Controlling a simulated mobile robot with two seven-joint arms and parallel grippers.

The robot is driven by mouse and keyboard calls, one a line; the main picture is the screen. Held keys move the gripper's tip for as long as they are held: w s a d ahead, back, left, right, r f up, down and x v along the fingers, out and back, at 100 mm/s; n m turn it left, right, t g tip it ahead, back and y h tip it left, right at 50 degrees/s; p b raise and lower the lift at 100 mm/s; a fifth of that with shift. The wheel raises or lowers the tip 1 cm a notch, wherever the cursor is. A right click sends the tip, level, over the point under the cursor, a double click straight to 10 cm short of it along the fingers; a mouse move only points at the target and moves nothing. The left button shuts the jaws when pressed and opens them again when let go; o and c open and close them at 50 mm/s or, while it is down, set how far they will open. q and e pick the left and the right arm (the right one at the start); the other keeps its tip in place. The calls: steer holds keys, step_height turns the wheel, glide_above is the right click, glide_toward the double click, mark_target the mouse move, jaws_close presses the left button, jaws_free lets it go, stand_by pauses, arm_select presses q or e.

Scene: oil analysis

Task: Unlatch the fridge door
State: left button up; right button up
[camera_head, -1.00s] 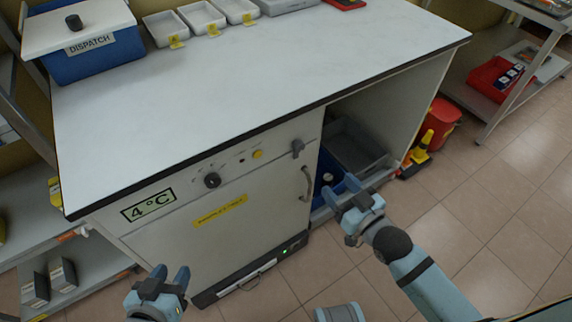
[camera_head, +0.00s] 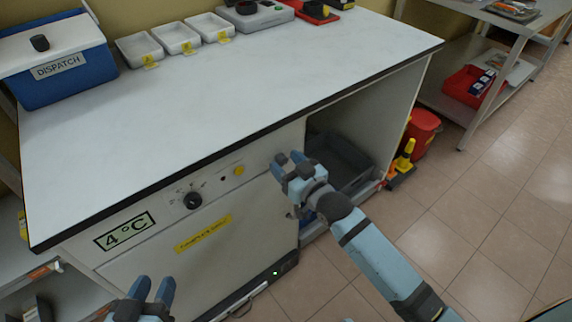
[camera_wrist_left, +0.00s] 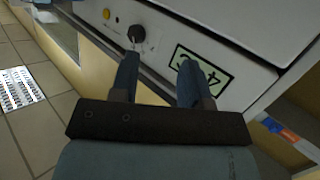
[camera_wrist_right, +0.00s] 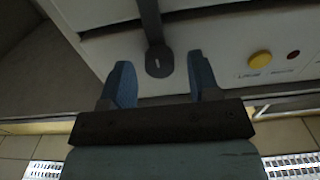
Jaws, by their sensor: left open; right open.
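The white fridge door (camera_head: 245,252) is closed under the counter, with a "4°C" label, a dial and a yellow button on the panel above it. In the right wrist view the dark latch (camera_wrist_right: 157,58) hangs between my right gripper's two fingers, which are apart. In the head view my right gripper (camera_head: 286,164) is at the upper right corner of the fridge front and hides most of the latch and door handle. I cannot tell whether the fingers touch the latch. My left gripper (camera_head: 154,290) is open and empty, low in front of the fridge's left part.
The white counter top (camera_head: 200,100) overhangs just above the right gripper. An open bay with a grey crate (camera_head: 345,160) lies right of the fridge. A yellow cone (camera_head: 404,158) and red bin (camera_head: 421,132) stand beyond it. The floor at right is clear.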

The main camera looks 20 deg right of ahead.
arm_select(q)
steer(key=shift+w+d+r, duration=0.1)
steer(key=shift+d+r, duration=0.05)
steer(key=shift+r, duration=0.15)
arm_select(e)
steer(key=shift+w+a, duration=0.1)
steer(key=shift+w, duration=0.1)
steer(key=c, duration=0.9)
arm_select(q)
steer(key=shift+f, duration=0.1)
